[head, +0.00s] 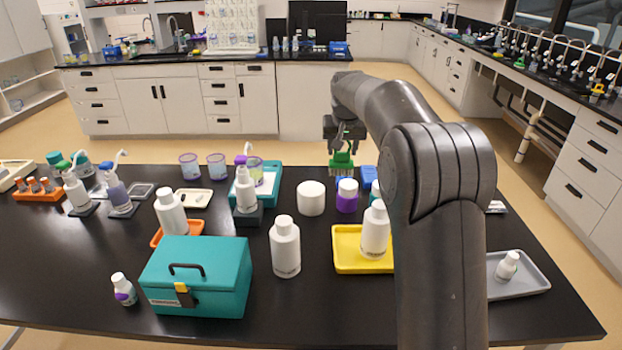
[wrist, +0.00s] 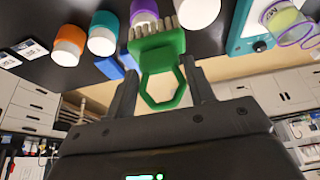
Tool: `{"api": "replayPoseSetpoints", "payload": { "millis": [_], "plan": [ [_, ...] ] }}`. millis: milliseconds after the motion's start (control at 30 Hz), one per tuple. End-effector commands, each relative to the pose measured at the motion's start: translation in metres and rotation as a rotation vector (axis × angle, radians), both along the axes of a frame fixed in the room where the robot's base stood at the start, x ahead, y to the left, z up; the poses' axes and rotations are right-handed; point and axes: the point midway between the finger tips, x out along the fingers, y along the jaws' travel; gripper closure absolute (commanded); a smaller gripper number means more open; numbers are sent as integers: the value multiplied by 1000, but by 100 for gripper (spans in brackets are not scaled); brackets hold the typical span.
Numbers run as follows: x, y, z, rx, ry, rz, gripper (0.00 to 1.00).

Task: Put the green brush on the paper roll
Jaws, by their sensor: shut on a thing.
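The green brush (head: 342,161) hangs bristles down from my gripper (head: 343,146), above the far edge of the black table. In the wrist view the brush (wrist: 160,68) sits between the two fingers of my gripper (wrist: 158,76), its pale bristles pointing away from the palm. The gripper is shut on it. The paper roll (head: 311,198) is a short white cylinder standing on the table, to the left of the brush and nearer the head camera. Its white side (wrist: 198,12) shows at the top of the wrist view. Brush and roll are apart.
A purple-banded bottle (head: 347,197) stands right beside the roll. A blue item (head: 368,172) lies behind it. A tall white bottle (head: 285,250) stands in front. My arm hides part of the right side.

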Motion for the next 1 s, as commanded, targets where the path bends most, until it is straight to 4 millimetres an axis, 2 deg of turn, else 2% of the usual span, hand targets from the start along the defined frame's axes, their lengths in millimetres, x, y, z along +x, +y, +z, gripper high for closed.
{"api": "replayPoseSetpoints", "payload": {
  "millis": [33, 200, 400, 600, 833, 1000],
  "plan": [
    [4, 14, -9, -1, 3, 5, 86],
    [16, 52, -32, -1, 3, 4, 86],
    [27, 81, -51, -1, 1, 2, 86],
    [29, 88, -60, 0, 2, 1, 86],
    [29, 87, -91, 0, 3, 1, 86],
    [29, 87, -94, 1, -1, 1, 86]
  ]
}}
